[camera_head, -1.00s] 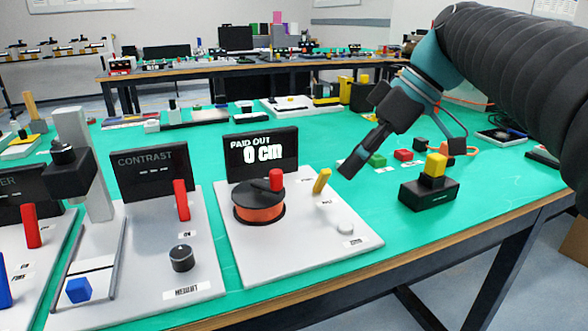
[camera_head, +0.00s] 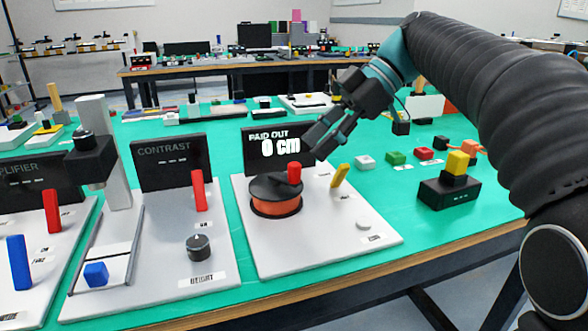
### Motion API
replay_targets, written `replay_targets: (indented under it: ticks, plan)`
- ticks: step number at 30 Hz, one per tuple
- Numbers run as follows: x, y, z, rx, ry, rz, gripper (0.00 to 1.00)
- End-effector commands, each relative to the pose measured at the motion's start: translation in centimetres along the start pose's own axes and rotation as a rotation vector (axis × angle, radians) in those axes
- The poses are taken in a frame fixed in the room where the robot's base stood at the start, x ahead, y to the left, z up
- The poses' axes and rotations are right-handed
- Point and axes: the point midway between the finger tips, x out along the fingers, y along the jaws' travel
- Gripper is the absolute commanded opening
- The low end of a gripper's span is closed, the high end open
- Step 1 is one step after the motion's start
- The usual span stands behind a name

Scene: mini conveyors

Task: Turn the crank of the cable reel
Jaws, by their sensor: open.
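The cable reel (camera_head: 277,205) is an orange drum with a black top, on a light grey base plate (camera_head: 300,256). Its crank handle (camera_head: 294,172) is a red upright knob near the right rim of the reel's top. A black display (camera_head: 261,153) behind it reads "PAID OUT 0 cm". My gripper (camera_head: 314,149) is open and empty. It points down and left, above and just right of the red crank handle, and appears apart from it. It covers the right edge of the display.
A yellow lever (camera_head: 340,175) and a white round button (camera_head: 363,225) stand on the same plate. A contrast station with a red lever (camera_head: 199,190) and black knob (camera_head: 198,246) is at left. A black box with a yellow button (camera_head: 457,163) stands at right.

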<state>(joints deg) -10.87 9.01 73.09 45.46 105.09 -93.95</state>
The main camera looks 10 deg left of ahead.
Motion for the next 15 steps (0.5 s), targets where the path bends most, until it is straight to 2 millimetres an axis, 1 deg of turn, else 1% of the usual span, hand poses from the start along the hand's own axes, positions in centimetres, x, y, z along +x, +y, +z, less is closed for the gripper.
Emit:
replay_targets:
  ticks: [1,6,10,15]
  plan:
    - [1.1,-0.1,0.0,-0.001,0.0,-0.003,0.5]
    - [3.9,-0.1,0.0,0.0,-0.001,-0.002,0.5]
    - [5.3,0.0,0.0,0.001,-0.001,-0.002,0.5]
    - [6.2,0.0,0.0,0.001,-0.001,0.001,0.5]
